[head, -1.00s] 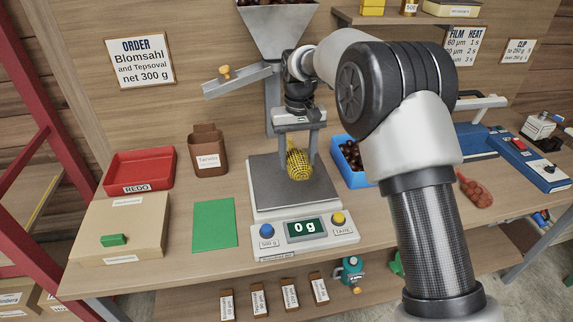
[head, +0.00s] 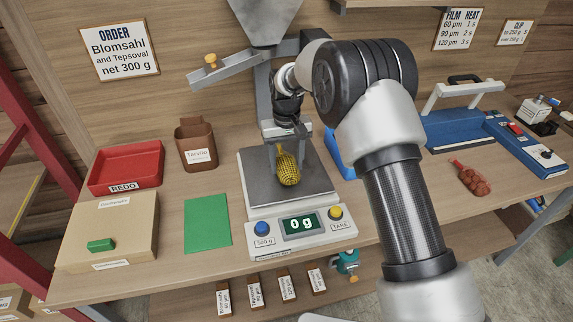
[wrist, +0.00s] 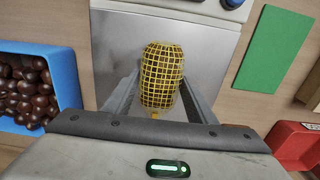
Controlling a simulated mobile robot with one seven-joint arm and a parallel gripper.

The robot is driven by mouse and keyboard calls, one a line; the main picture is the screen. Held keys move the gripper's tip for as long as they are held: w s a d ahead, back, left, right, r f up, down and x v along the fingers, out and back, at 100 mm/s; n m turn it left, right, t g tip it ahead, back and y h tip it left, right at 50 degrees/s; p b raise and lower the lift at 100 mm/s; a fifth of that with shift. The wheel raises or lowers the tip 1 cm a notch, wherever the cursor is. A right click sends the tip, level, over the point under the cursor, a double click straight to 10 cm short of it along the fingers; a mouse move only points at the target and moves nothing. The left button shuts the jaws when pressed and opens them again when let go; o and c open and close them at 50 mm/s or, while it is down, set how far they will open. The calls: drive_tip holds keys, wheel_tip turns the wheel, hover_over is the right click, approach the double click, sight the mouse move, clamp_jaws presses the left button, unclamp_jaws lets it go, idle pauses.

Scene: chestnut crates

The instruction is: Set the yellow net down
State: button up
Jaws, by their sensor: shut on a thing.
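The yellow net (head: 287,167) is a small filled bag of yellow mesh with brown contents. My gripper (head: 287,160) is shut on it, above the grey plate of the scale (head: 312,194). In the wrist view the yellow net (wrist: 162,75) sits between the two fingers of my gripper (wrist: 160,95), with the plate (wrist: 112,50) behind it. The scale display (head: 301,224) reads 0 g. I cannot tell from the head view how small the gap between net and plate is.
A green sheet (head: 208,223) lies left of the scale. A red REDO tray (head: 125,184), a cardboard box (head: 105,245) and a brown holder (head: 197,160) stand further left. A blue crate of chestnuts (wrist: 66,75) is beside the scale. A red net (head: 472,180) lies to the right.

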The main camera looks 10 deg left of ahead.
drive_tip(key=shift+f, duration=0.5)
drive_tip(key=shift+f, duration=0.2)
drive_tip(key=o, duration=1.2)
drive_tip(key=shift+r, duration=0.15)
